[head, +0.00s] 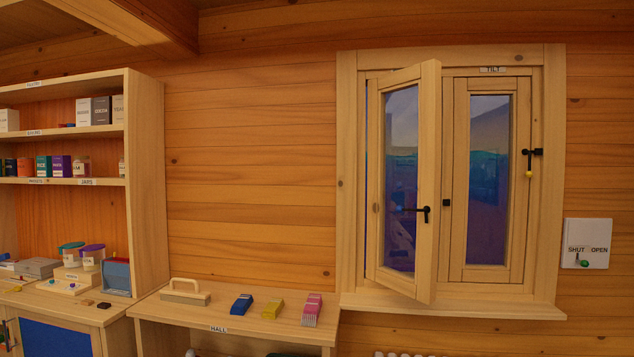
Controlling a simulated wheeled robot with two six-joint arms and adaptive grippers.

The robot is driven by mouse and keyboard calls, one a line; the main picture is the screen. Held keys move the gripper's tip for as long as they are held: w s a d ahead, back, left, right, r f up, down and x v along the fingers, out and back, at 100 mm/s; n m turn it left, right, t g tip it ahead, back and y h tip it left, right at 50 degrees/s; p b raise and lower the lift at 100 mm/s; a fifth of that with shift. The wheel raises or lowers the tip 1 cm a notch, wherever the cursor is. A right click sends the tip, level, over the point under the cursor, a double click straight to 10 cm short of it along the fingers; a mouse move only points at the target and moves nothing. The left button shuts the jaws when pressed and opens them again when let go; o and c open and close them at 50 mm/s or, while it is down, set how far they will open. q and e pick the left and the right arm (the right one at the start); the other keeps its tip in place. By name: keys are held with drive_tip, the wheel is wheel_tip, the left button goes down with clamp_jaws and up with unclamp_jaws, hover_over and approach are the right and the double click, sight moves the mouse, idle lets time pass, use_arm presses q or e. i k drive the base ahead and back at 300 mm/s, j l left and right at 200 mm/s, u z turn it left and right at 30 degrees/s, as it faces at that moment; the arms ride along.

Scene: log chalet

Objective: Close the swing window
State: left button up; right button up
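The swing window (427,180) is the left sash in a pale wooden frame on the log wall. It stands ajar, swung out into the room, with its hinge side at the left and its free edge toward me. A black handle (420,212) sits on its free-edge side. The right sash (483,180), under a "TILT" label, looks flush in the frame. A small black catch (446,203) is on the post between the sashes. Neither of my grippers shows in the head view.
A window sill (455,308) juts out below the frame. A "SHUT/OPEN" switch plate (586,243) is on the wall at right. A low shelf labelled "HALL" (260,330) holds a wooden-handled block (185,291) and several small brushes. A tall shelf unit (148,180) stands at left.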

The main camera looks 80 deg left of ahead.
sight(427, 74)
drive_tip(key=u, duration=1.9)
